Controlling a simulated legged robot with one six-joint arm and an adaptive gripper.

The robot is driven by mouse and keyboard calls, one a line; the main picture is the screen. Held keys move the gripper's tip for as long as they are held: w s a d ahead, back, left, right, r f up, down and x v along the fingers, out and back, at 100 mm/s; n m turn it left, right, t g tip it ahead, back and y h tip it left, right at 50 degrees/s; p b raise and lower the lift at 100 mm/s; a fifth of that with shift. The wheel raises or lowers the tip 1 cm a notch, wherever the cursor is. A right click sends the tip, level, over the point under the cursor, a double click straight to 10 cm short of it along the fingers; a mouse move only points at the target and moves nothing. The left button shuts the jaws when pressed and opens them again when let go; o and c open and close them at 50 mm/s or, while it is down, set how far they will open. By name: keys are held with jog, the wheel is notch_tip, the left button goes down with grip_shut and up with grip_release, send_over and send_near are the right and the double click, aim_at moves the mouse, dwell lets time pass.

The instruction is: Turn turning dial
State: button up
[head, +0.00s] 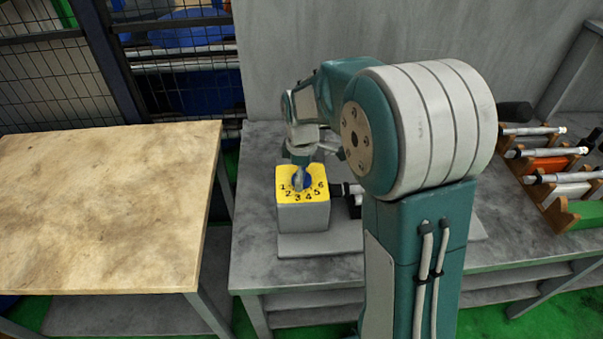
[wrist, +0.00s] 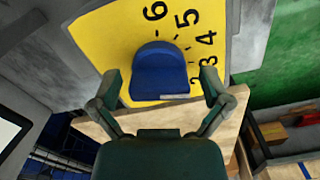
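The turning dial is a blue knob (head: 301,181) on the yellow numbered face (head: 288,190) of a grey box (head: 303,217) on the metal bench. In the head view my gripper (head: 299,160) is over the knob from above and partly hides it. In the wrist view the blue knob (wrist: 160,72) lies between the two fingers of my gripper (wrist: 162,88), with a visible gap on each side. The fingers are spread and hold nothing. Numbers 3 to 6 show on the yellow face (wrist: 105,40) there; the knob's pointer is not clear.
A wooden-topped table (head: 110,205) stands left of the metal bench (head: 350,268). A rack with several shafts (head: 555,170) is at the right. A grey wall (head: 400,30) rises behind the bench. Dark fittings sit just right of the dial box.

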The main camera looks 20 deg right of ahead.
jog(key=shift+w+r, duration=0.1)
notch_tip(320, 180, up, 11)
jog(key=shift+r, duration=0.4)
dwell(0.5)
jog(key=s+r+m+t, duration=0.1)
jog(key=s+m+t, duration=0.4)
jog(key=s+m, duration=0.7)
jog(key=s, duration=1.1)
jog(key=shift+r+m+t, duration=0.4)
jog(key=shift+c, duration=0.3)
